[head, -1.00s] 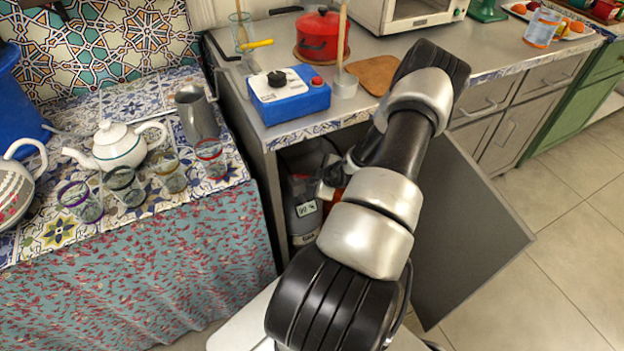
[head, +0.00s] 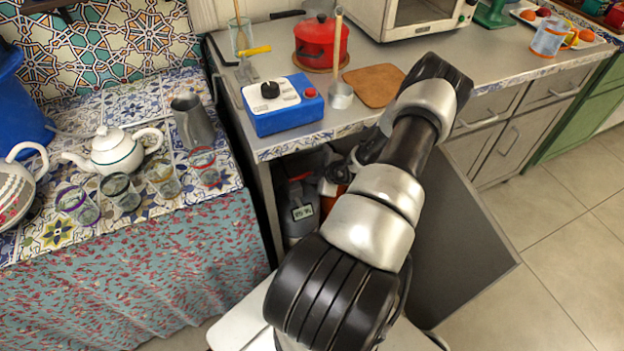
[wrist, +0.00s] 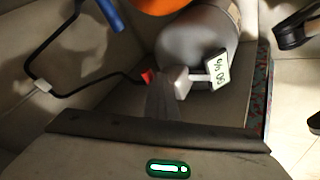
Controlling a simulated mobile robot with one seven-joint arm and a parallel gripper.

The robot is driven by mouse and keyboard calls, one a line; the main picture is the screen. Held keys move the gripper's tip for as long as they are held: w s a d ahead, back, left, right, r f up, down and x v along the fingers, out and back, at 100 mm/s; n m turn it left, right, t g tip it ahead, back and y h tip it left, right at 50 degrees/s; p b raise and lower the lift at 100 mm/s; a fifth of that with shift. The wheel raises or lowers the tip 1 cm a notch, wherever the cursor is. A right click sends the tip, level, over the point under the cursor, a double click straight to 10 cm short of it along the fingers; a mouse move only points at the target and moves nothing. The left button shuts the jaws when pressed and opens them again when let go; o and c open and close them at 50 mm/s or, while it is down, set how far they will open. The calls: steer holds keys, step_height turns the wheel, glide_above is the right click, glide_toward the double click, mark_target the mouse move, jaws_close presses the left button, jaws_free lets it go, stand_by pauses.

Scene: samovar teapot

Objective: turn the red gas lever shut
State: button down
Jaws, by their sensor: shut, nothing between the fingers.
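A small red lever (wrist: 147,76) shows in the wrist view beside the pale valve (wrist: 178,82) of a grey gas cylinder (wrist: 198,42). The cylinder carries a white percentage label (wrist: 217,68). My gripper (wrist: 164,84) is shut and empty, its dark fingertips close to the lever and valve; I cannot tell whether they touch. In the head view, the grey cylinder (head: 300,225) stands under the counter with red at its top. My forearm and wrist cross in front of the cabinet opening, and the fingers cannot be made out there.
A black hose (wrist: 75,93) runs left of the valve. An orange object (wrist: 155,4) stands behind it. An open cabinet door (head: 460,250) is right of my arm. Glasses stand on the left table.

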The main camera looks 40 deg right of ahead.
steer(key=shift+w+d+r, duration=0.1)
steer(key=shift+w+d, duration=0.05)
steer(key=shift+d, duration=0.15)
stand_by(0.4)
steer(key=s+r+p, duration=0.4)
steer(key=s+r, duration=0.2)
steer(key=s, duration=0.4)
steer(key=shift+a+r, duration=0.3)
steer(key=shift+r, duration=0.1)
